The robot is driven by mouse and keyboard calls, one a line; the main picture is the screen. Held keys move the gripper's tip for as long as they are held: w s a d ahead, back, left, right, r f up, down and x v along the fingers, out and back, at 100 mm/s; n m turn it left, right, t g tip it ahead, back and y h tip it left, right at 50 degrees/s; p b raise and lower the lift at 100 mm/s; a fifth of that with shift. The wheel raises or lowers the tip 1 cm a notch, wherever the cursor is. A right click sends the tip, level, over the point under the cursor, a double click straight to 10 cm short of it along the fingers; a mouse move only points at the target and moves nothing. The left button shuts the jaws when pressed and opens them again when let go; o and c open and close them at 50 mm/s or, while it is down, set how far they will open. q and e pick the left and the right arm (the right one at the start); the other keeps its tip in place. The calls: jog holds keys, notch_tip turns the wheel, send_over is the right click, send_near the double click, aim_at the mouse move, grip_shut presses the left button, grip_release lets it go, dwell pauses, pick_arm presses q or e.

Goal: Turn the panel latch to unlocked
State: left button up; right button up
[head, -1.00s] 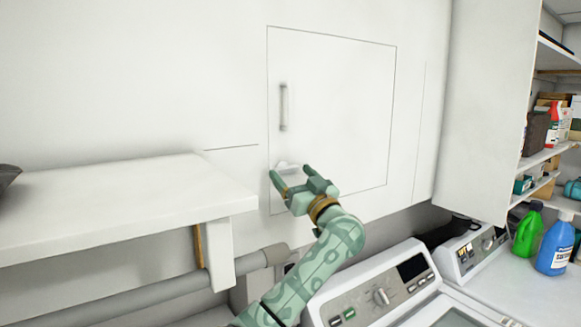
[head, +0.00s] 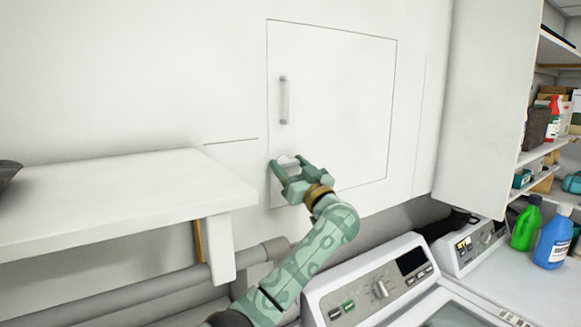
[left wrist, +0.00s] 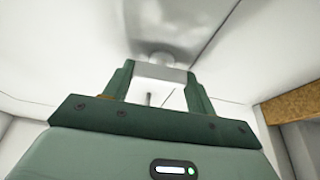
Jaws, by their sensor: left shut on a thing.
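The white panel (head: 335,105) is a flat square door set flush in the wall, with a short vertical handle (head: 285,100) near its left edge. The small white latch (head: 288,160) is at the panel's lower left, partly hidden by my left gripper (head: 287,165). In the left wrist view, the latch (left wrist: 160,72) spans between the two green fingertips, with its round base on the white surface behind. My left gripper (left wrist: 160,80) is shut on the latch. I cannot tell whether the latch is at locked or unlocked. My right gripper is not in view.
A white shelf (head: 120,190) juts out at the left, with a grey pipe (head: 150,290) below it. A washing machine (head: 375,275) stands below right of the panel. Green (head: 527,225) and blue (head: 553,243) bottles stand at the far right.

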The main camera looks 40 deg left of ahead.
pick_arm(q)
jog(key=n+g, duration=0.2)
jog(key=n, duration=0.1)
jog(key=shift+w+n, duration=0.1)
jog(key=shift+n, duration=0.3)
jog(key=n+g, duration=0.1)
jog(key=n, duration=0.1)
jog(key=shift+n, duration=0.3)
jog(key=n+g+b, duration=0.1)
jog(key=n+g, duration=0.1)
jog(key=n, duration=0.2)
jog(key=n+g+h+b, duration=0.1)
jog(key=n, duration=0.3)
jog(key=shift+w+d+g, duration=0.1)
jog(key=shift+g, duration=0.3)
jog(key=n, duration=0.2)
jog(key=n+h, duration=0.1)
jog(key=n, duration=0.1)
jog(key=shift+g+h, duration=0.3)
jog(key=shift+r+n+h, duration=0.1)
jog(key=shift+n+h, duration=0.5)
jog(key=shift+n, duration=1)
jog(key=o, duration=1)
